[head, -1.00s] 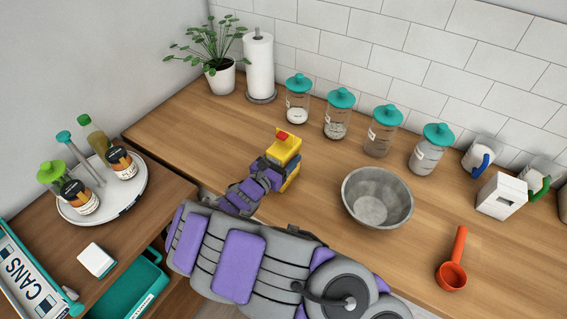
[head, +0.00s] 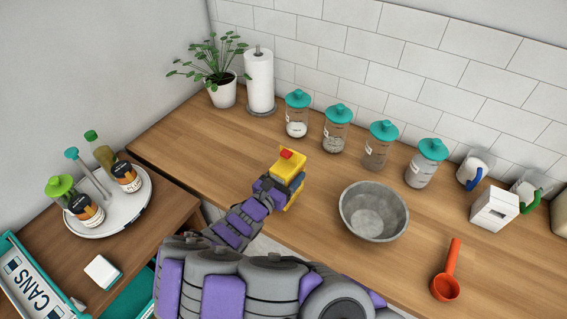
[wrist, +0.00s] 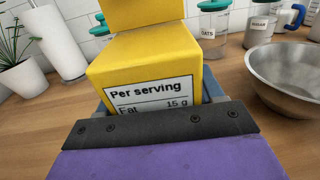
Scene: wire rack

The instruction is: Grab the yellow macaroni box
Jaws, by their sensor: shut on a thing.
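The yellow macaroni box (head: 290,163) has a red patch on its top and sits at the end of my arm, over the wooden counter. In the wrist view the yellow box (wrist: 150,62) fills the middle, with a "Per serving" label facing the camera. My gripper (head: 280,186) is shut on the box. The fingers are mostly hidden behind the box and the wrist plate. I cannot tell whether the box touches the counter.
A metal bowl (head: 374,212) stands right of the box, with a red scoop (head: 449,275) beyond. Several teal-lidded jars (head: 377,148), a paper towel roll (head: 260,82) and a potted plant (head: 222,90) line the back. A round tray (head: 143,200) with bottles is at left.

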